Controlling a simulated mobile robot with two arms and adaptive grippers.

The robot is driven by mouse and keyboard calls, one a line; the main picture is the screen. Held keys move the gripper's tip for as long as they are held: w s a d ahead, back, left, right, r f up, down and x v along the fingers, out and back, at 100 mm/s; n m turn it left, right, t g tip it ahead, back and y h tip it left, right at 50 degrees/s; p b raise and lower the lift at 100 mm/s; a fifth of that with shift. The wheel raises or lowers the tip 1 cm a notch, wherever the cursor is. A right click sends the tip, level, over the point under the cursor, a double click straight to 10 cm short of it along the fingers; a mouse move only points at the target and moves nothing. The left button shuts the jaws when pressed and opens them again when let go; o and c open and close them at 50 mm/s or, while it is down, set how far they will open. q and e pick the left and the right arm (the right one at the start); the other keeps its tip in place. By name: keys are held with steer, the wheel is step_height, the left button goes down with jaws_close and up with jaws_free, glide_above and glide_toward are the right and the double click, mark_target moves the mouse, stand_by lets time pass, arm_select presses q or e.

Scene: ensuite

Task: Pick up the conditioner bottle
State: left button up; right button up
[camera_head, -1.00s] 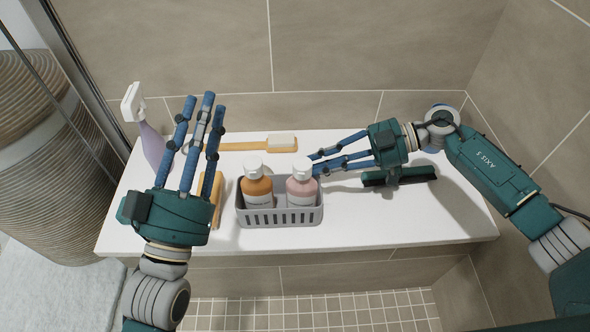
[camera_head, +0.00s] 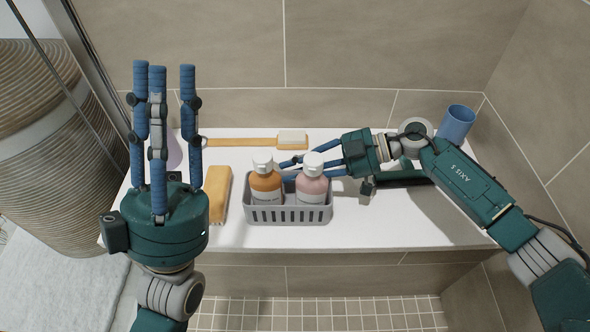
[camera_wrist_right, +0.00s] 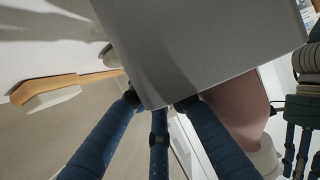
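Two white-capped bottles stand upright in a grey slotted caddy (camera_head: 290,215): an orange bottle (camera_head: 266,185) on the left and a pink bottle (camera_head: 312,187) on the right. I cannot read which label says conditioner. My right gripper (camera_head: 286,168) reaches in from the right, its extended fingers passing behind the pink bottle's neck toward the orange one. In the right wrist view its fingers are spread, with the pink bottle (camera_wrist_right: 232,110) beside the rightmost finger; contact is unclear. My left gripper (camera_head: 164,72) is open and empty, fingers upright, left of the caddy.
A yellow-orange block (camera_head: 216,195) lies left of the caddy. A wooden-handled brush (camera_head: 240,142) lies behind it. The ledge front (camera_head: 380,232) is clear.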

jaws_close()
